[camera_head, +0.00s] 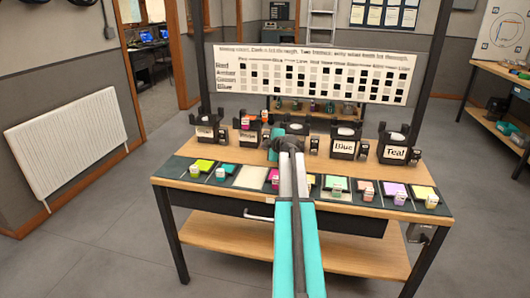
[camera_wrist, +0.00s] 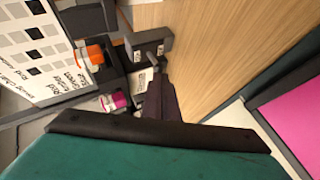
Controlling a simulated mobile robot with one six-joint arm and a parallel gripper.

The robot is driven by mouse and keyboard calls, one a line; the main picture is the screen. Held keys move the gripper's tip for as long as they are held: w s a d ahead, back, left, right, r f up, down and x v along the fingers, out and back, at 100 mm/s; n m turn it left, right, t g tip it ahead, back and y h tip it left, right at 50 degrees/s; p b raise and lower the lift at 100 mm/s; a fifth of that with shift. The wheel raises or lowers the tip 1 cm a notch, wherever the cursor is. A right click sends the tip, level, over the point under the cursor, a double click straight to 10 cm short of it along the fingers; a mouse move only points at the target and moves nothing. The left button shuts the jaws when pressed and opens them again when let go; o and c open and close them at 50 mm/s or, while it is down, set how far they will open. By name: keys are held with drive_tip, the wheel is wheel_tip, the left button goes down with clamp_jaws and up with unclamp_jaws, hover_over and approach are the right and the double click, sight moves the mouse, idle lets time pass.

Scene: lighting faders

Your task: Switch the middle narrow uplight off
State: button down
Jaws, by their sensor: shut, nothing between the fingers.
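Black uplights stand in a row along the back of the table, among them one labelled Blue (camera_head: 344,147) and one labelled Teal (camera_head: 394,152). Small dark boxes (camera_head: 314,147) stand beside them. The middle uplight (camera_head: 293,126) is mostly hidden behind my arm in the head view. In the wrist view my gripper (camera_wrist: 160,92) is shut and empty. Its dark fingers point at a dark grey box with a short lever (camera_wrist: 150,45) and a white label. The fingertips look close to it; I cannot tell whether they touch. Whether the lever is on or off is unclear.
Coloured swatches with small tags, such as a lime one (camera_head: 203,165) and a purple one (camera_head: 395,189), line the table's front (camera_head: 190,187). A chart board (camera_head: 310,72) stands behind. Orange (camera_wrist: 93,53) and magenta (camera_wrist: 115,101) items sit left of my fingers in the wrist view.

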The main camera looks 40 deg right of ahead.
drive_tip(key=shift+a+f+n+t+h+b, duration=0.1)
drive_tip(key=shift+f+n+t+h+b, duration=0.5)
drive_tip(key=shift+b, duration=2.3)
drive_tip(key=f+b, duration=0.1)
drive_tip(key=b, duration=0.2)
drive_tip(key=shift+m, duration=0.3)
drive_tip(key=shift+r, duration=0.3)
drive_tip(key=shift+r, duration=0.6)
drive_tip(key=shift+s+a+r, duration=0.15)
drive_tip(key=shift+a, duration=0.25)
drive_tip(key=shift+s+a+r, duration=0.15)
drive_tip(key=shift+a, duration=0.25)
drive_tip(key=shift+s+a+r, duration=0.3)
drive_tip(key=shift+s+a, duration=0.05)
drive_tip(key=shift+a, duration=0.25)
drive_tip(key=shift+s+a+r, duration=0.3)
drive_tip(key=shift+a, duration=0.3)
drive_tip(key=v, duration=0.9)
drive_tip(key=shift+s+p, duration=0.15)
drive_tip(key=shift+p, duration=0.2)
